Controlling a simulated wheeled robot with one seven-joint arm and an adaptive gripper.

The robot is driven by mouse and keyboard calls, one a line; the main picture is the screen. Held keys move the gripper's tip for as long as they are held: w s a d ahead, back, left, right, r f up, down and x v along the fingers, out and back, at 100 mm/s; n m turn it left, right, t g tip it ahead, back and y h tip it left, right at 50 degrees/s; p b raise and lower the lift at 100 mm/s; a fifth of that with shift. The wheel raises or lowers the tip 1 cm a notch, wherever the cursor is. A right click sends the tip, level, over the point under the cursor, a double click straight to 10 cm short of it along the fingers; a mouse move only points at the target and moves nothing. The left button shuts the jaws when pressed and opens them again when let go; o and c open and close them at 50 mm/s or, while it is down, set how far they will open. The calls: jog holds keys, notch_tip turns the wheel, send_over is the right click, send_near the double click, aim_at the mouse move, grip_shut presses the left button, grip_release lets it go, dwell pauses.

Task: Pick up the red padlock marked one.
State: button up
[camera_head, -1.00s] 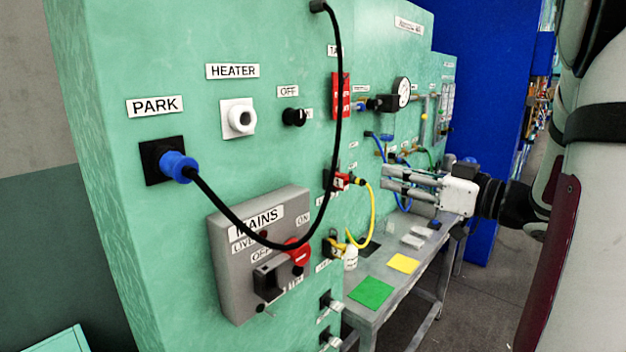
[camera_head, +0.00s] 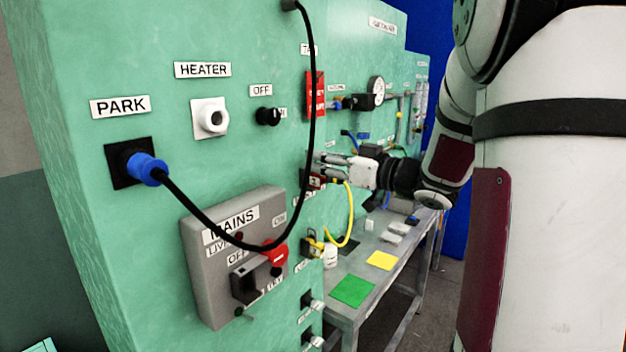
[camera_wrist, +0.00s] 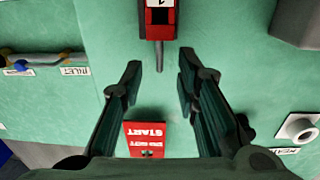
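The red padlock marked 1 (camera_wrist: 160,24) hangs at the top middle of the wrist view, against the green panel, with dark parts around its red body. In the head view the padlock (camera_head: 316,182) shows only in part beside and below my gripper (camera_head: 321,161). In the wrist view my gripper (camera_wrist: 161,68) is open, its two dark fingers spread to either side. The padlock lies beyond the fingertips, roughly in line with the gap, and nothing is between the fingers. A thin grey pin points from the padlock toward the gap.
The grey mains box (camera_head: 215,290) and a hanging black cable (camera_head: 310,110) are left of my gripper. A yellow cable (camera_head: 349,215) hangs below it. A bench with a green mat (camera_head: 352,291) and yellow mat (camera_head: 381,260) stands below.

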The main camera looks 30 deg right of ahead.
jog(key=shift+w+a, duration=0.1)
jog(key=shift+w, duration=0.25)
grip_shut()
jog(key=shift+s+d+r, duration=0.2)
jog(key=shift+s+r, duration=0.2)
jog(key=shift+r, duration=0.15)
notch_tip(320, 180, up, 6)
jog(key=d+p+v, duration=0.1)
jog(key=d+v, duration=0.1)
jog(key=v, duration=1.7)
jog(key=shift+w+d, duration=0.2)
jog(key=shift+w, duration=0.2)
jog(key=shift+p, duration=0.75)
